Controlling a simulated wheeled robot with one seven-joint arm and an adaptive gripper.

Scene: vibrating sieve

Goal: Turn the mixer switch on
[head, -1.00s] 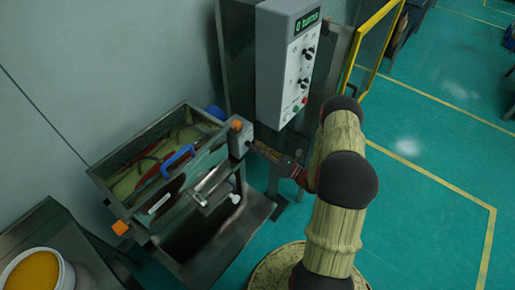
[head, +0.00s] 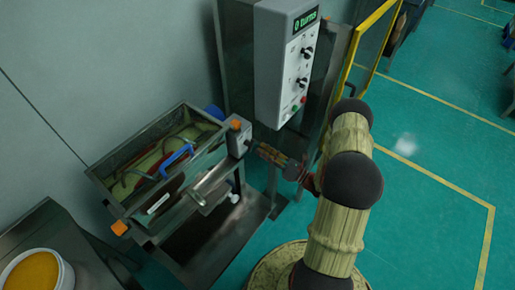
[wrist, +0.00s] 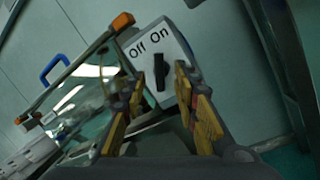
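The mixer switch is a grey box (head: 240,138) at the right end of the mixer trough (head: 112,196) in the head view. In the wrist view, the switch face (wrist: 183,62) is labelled Off and On, and its black knob (wrist: 160,80) has its upper end pointing towards On. My gripper (wrist: 160,77) is open, with one yellow finger on each side of the knob in that view. In the head view my gripper (head: 262,151) is close in front of the switch box, with a small gap. No contact with the knob is visible.
A white tub of orange material (head: 38,270) is at lower left. Green floor (head: 440,160) is open at right.

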